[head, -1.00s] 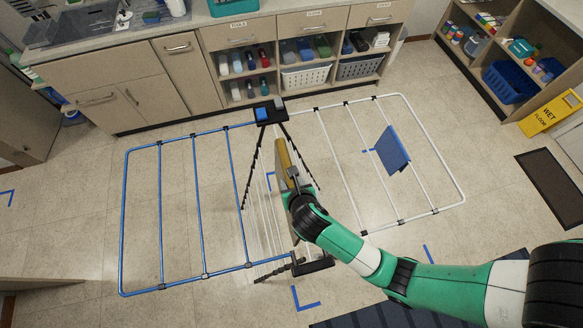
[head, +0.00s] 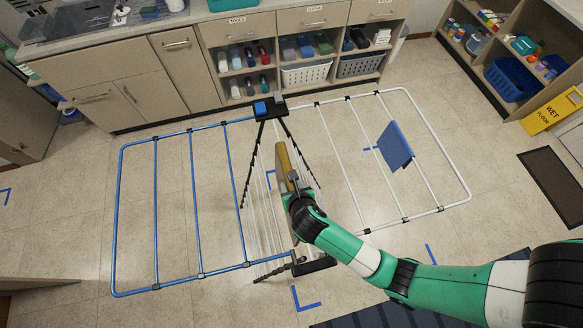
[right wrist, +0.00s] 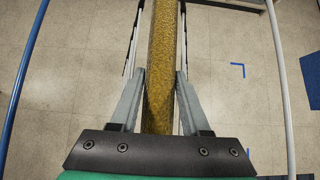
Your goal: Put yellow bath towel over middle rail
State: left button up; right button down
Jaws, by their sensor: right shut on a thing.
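The yellow bath towel (head: 283,160) is a narrow folded strip above the middle of the drying rack. My right gripper (head: 292,180) is shut on it; in the right wrist view the towel (right wrist: 163,60) runs between the two grey fingers (right wrist: 160,95). The rack has a blue-railed left wing (head: 197,205), a white-railed right wing (head: 365,160) and a central section (head: 268,200) of thin white rails. My arm hides part of that section. I cannot tell whether the towel touches a rail. My left gripper is not in view.
A blue cloth (head: 394,146) hangs on the right wing. Cabinets with baskets (head: 306,73) stand behind the rack. A yellow wet-floor sign (head: 552,108) and a dark mat (head: 549,185) lie toward the right.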

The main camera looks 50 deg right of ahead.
jog(key=shift+r, duration=0.1)
jog(key=shift+c, duration=1.5)
grip_release()
jog(key=p+v, duration=0.2)
jog(key=v, duration=0.8)
jog(key=shift+s+a+r+p, duration=0.15)
jog(key=shift+r+p, duration=0.1)
jog(key=shift+p, duration=0.15)
jog(key=shift+s+a+r, duration=0.15)
jog(key=shift+s+r, duration=0.1)
jog(key=shift+r, duration=0.05)
